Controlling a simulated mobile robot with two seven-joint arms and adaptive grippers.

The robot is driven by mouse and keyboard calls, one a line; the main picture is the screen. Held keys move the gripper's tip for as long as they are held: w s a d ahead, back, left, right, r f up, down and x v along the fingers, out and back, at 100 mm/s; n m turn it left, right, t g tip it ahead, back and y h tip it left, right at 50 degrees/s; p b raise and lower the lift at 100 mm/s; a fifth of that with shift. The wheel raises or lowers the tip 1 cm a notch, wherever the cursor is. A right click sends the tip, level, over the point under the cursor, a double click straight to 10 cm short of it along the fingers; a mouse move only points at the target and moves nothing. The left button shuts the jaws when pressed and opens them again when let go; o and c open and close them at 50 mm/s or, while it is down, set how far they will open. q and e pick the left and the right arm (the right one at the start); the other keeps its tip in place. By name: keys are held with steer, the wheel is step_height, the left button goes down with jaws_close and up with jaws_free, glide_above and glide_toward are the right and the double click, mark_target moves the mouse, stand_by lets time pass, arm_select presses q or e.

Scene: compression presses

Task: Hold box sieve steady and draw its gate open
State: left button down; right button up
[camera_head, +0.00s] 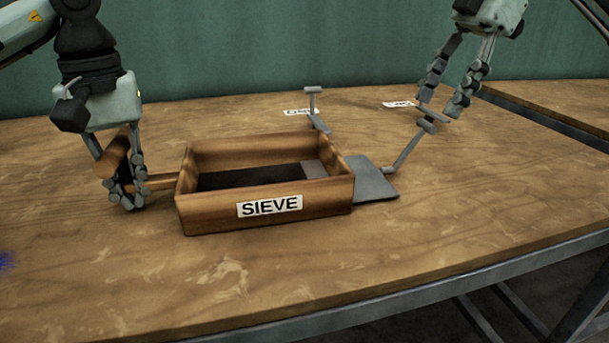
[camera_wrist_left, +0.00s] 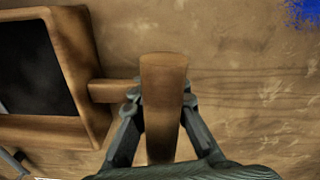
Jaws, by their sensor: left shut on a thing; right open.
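The wooden box sieve (camera_head: 210,213), marked SIEVE, sits on the table with a dark bottom inside. My left gripper (camera_head: 126,192) is shut on the wooden handle (camera_wrist_left: 163,75) at its left end; the handle's crossbar stands between the fingers in the left wrist view. The grey gate plate (camera_head: 373,180) sticks out of the sieve's right end, and a grey piece also shows inside. A thin rod (camera_head: 407,152) rises from the plate to a short crossbar (camera_head: 432,116). My right gripper (camera_head: 441,106) is open, fingers pointing down, just above the crossbar; I cannot tell whether they touch.
A second grey T-handled piece (camera_head: 312,103) stands behind the sieve by a small white label (camera_head: 299,112). Another label (camera_head: 398,104) lies further right. The table (camera_head: 480,205) is clear in front and at right. Its metal-framed front edge runs along the lower right.

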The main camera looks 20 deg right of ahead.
steer(key=shift+v, duration=1.55)
arm_select(q)
steer(key=c, duration=1.5)
jaws_free()
steer(key=shift+o, duration=0.2)
